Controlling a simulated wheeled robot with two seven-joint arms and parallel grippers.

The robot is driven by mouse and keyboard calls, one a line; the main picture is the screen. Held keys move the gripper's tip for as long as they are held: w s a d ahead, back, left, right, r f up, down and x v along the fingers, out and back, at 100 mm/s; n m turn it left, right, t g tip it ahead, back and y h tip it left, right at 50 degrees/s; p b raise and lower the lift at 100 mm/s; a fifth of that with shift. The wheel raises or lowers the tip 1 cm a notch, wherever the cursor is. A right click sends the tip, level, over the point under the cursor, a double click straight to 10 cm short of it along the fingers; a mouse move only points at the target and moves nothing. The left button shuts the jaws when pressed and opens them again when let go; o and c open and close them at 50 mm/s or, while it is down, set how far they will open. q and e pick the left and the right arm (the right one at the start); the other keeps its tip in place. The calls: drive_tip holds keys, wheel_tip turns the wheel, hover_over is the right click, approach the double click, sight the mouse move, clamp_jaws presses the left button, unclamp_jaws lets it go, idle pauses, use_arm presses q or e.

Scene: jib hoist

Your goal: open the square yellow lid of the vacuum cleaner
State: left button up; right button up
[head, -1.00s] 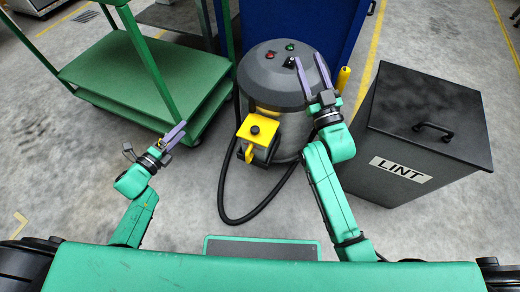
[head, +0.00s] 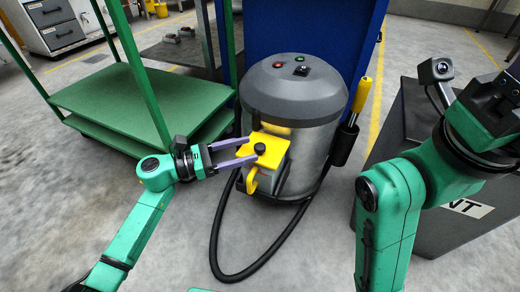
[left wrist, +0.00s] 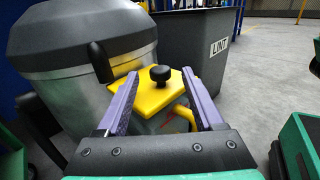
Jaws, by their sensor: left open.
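The vacuum cleaner (head: 292,95) is a grey-topped metal drum standing on the floor in the head view. In the left wrist view the yellow lid (left wrist: 150,98) and knob (left wrist: 160,74) show between and beyond the two open fingers. I cannot tell whether a finger touches the lid. My right arm shows at the right, but its fingers are out of view.
A green cart (head: 135,100) stands left of the vacuum. A black hose (head: 215,235) loops on the floor in front. A yellow-handled tool (head: 361,95) stands at the drum's right side. The grey LINT bin (head: 425,225) is at the right, partly behind my right arm.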

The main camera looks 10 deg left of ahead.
sight(260, 146)
use_arm(q)
drive_tip(key=x, duration=0.4)
drive_tip(key=shift+w+d+b, duration=0.2)
drive_tip(key=shift+d+b, duration=0.1)
clamp_jaws()
idle(1.1)
